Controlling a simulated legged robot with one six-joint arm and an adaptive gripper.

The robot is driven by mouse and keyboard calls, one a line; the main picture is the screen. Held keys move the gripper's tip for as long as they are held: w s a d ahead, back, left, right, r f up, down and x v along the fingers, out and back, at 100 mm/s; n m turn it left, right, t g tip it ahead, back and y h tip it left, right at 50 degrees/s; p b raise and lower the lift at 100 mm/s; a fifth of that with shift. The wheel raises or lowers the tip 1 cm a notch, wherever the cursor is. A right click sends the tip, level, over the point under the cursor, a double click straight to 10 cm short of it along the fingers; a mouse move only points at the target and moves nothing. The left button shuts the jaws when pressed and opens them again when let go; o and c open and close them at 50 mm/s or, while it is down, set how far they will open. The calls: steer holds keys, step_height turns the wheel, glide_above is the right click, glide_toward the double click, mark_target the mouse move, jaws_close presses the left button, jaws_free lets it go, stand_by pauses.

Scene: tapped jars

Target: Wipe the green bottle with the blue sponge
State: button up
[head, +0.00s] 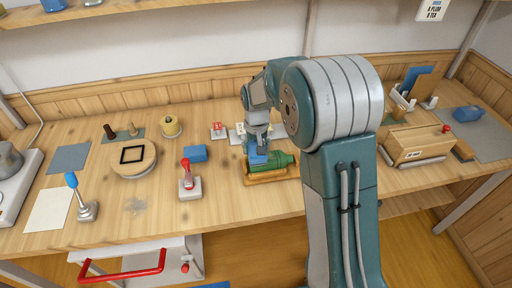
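The green bottle (283,160) lies on its side in a wooden cradle (272,177) near the front edge of the bench, its neck toward the right. My gripper (257,145) points down over the left part of the bottle. It appears shut on the blue sponge (258,157), which is at the bottle's upper side and looks to touch it. The fingertips are small here and partly merge with the sponge. My arm comes in from the right and hides the bench behind it.
A blue block (195,154) and a red-handled tap or lever (189,182) stand left of the cradle. A round wooden board (133,159) is farther left. A wooden box (418,144) stands at right.

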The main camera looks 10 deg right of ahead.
mark_target(281, 155)
steer(key=shift+f, duration=0.6)
stand_by(0.8)
steer(key=shift+d, duration=2.05)
steer(key=shift+d, duration=0.1)
steer(key=shift+d, duration=2)
steer(key=shift+a, duration=0.1)
steer(key=shift+a, duration=2)
steer(key=shift+a, duration=0.1)
